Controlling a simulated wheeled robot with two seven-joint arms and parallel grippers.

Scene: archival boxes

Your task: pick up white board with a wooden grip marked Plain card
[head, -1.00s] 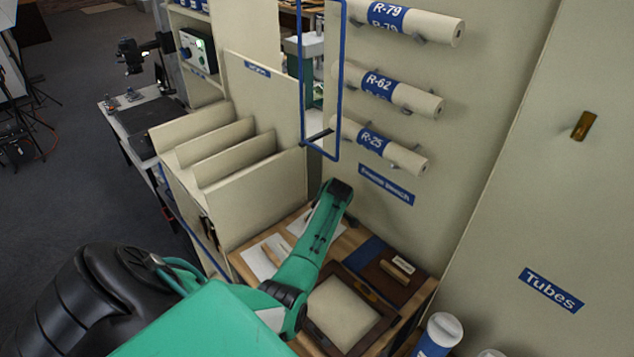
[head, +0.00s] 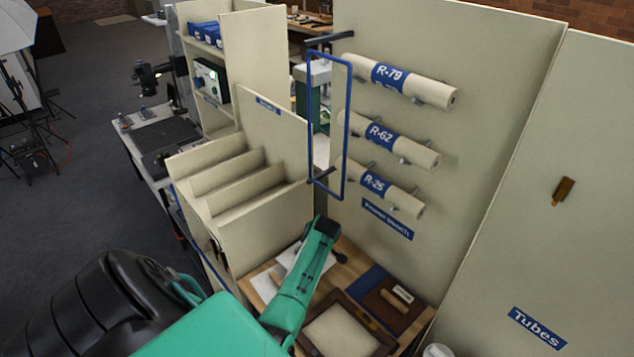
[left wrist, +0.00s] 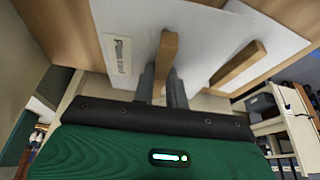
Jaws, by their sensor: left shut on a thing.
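The white board (left wrist: 130,30) with a wooden grip (left wrist: 168,48) carries a label that reads as "Plain card" in the left wrist view. My left gripper (left wrist: 163,78) is shut on that wooden grip. A second white board (left wrist: 205,55) with its own wooden grip (left wrist: 238,64) lies beside it on the right. In the head view, white boards (head: 263,287) show on the wooden bench left of my green left arm. The arm hides my left fingers and part of the boards there. My right gripper is in neither view.
A dark wooden frame with a pale panel (head: 340,332) and a brown board with a grip (head: 390,305) are on the bench (head: 350,262). A slotted box rack (head: 265,215) stands to the left. A blue wire frame (head: 347,130) and labelled rolls (head: 388,190) project from the back wall.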

